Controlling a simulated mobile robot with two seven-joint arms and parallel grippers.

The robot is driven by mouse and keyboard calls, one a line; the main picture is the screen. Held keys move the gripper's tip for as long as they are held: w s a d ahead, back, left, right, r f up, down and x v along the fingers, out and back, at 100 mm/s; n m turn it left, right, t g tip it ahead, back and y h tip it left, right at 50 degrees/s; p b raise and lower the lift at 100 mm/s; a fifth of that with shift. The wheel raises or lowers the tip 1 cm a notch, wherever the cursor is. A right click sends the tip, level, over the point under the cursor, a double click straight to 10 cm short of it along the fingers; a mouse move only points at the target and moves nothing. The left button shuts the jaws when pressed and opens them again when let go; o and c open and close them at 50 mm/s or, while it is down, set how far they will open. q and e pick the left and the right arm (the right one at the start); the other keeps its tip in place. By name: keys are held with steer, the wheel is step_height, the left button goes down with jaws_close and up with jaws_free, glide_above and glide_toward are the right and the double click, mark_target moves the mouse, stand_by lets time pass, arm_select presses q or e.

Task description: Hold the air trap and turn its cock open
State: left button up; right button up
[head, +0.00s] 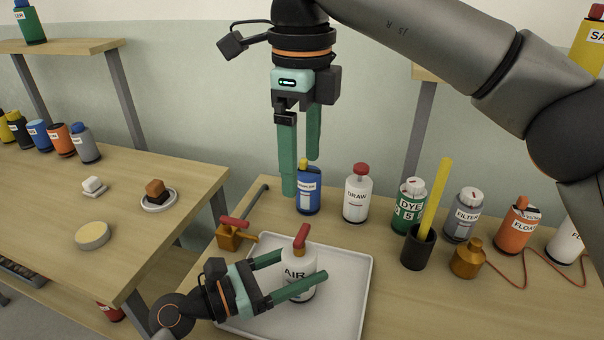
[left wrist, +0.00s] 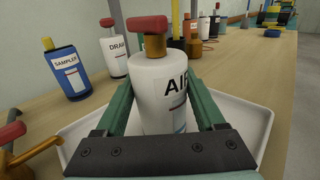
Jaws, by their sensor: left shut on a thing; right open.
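The air trap (head: 297,268) is a white bottle labelled AIR with a red cock (head: 301,236) on a brass neck. It stands upright on a white tray (head: 359,285). My left gripper (head: 291,272) is shut on its body from the left, one green finger on each side. In the left wrist view the air trap (left wrist: 158,98) sits between the fingers, and its red cock handle (left wrist: 147,23) points to the left. My right gripper (head: 301,178) is open and empty, pointing down above the back of the table, behind and above the air trap.
A brass valve with a red handle (head: 233,233) stands left of the tray. Behind are a blue bottle (head: 308,192), the DRAW bottle (head: 356,197) and the green DYE bottle (head: 408,206). A black cup (head: 419,248) with a yellow stick and a brass bottle (head: 467,259) stand right.

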stand_by(0.3)
arm_select(q)
steer(key=o, duration=1.5)
